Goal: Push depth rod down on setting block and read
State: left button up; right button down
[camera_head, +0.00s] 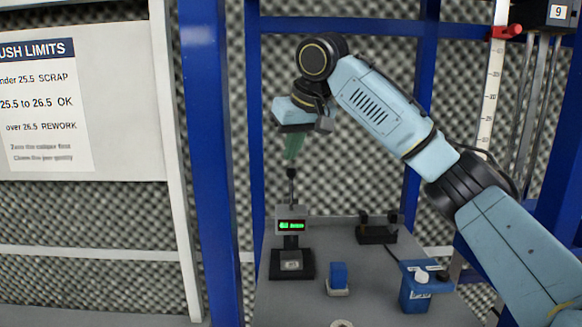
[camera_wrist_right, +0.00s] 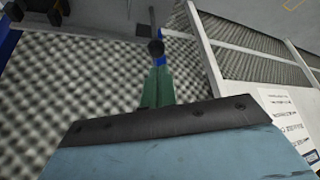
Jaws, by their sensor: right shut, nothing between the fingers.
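The depth gauge (camera_head: 291,212) stands on the grey table, with a lit green display too small to read. Its thin rod (camera_head: 291,190) rises upright to a dark round knob (camera_head: 291,173). The gauge's dark base (camera_head: 291,262) has a small pale label; I cannot pick out a separate setting block under it. My right gripper (camera_head: 291,157) points down above the knob, its green fingers shut and empty, with a small gap visible. In the right wrist view, the fingertips (camera_wrist_right: 160,68) line up with the knob (camera_wrist_right: 156,47); contact cannot be told there. My left gripper is out of view.
A blue block on a pale base (camera_head: 338,276) and a blue device (camera_head: 413,292) stand right of the gauge. A black holder (camera_head: 376,235) sits behind them. A sign (camera_head: 45,105) gives limits: 25.5 to 26.5 OK. Blue posts (camera_head: 212,160) frame the table.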

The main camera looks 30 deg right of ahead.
aim_at(292, 168)
jog(key=shift+f+b, duration=1.2)
jog(key=shift+f, duration=1.1)
jog(key=shift+r, duration=0.1)
notch_tip(292, 168, up, 3)
jog(key=p, duration=0.3)
jog(key=shift+r+p, duration=0.45)
jog(key=shift+r, duration=0.5)
jog(key=shift+a, duration=0.1)
